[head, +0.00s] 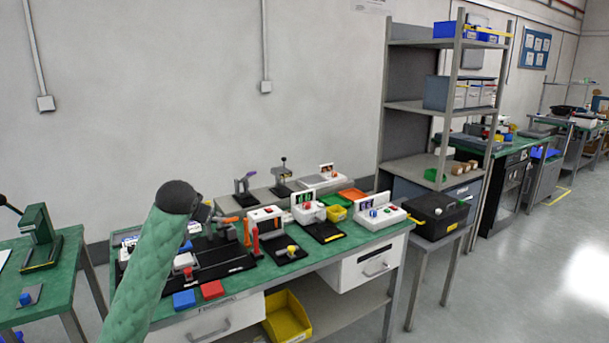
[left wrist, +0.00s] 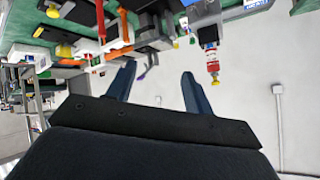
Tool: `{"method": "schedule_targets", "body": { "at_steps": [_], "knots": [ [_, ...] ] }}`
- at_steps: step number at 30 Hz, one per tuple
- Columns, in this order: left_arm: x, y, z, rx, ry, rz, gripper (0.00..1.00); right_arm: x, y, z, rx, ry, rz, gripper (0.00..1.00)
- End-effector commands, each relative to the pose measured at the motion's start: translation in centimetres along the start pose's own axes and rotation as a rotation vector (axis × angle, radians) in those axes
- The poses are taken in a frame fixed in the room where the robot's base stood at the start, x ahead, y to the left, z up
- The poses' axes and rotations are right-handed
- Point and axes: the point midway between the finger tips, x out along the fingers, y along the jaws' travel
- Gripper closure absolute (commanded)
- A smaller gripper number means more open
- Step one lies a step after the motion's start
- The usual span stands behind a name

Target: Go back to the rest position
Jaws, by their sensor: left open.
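My left arm, in a green quilted sleeve, rises from the bottom left of the head view and reaches over the left part of the green-topped bench (head: 330,250). Its dark wrist hides most of the left gripper in that view. In the left wrist view the left gripper (left wrist: 158,88) shows two blue fingers spread apart, with nothing between them. The wrist picture is upside down, with the bench along the top and bare wall beyond the fingers. My right gripper is in neither view.
Several test fixtures crowd the bench, with a red block (head: 212,290) and a blue block (head: 184,299) at its front edge. A yellow bin (head: 287,318) sits below. A black case (head: 436,214) and a shelf rack (head: 412,106) stand right. Floor at right is clear.

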Motion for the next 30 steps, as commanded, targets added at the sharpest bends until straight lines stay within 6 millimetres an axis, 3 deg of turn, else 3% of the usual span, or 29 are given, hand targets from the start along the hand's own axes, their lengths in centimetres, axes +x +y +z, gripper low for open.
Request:
{"method": "schedule_targets", "body": {
  "at_steps": [3,12,30],
  "knots": [
    [-1.2,3.7,3.5,0.003,0.009,0.024,0.48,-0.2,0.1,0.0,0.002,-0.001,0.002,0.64],
    [-4.5,11.0,12.3,0.006,0.003,0.088,0.48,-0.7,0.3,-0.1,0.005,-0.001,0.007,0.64],
    [-11.5,21.8,30.6,-0.051,-0.146,0.249,0.48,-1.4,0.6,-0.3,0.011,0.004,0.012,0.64]
  ]
}}
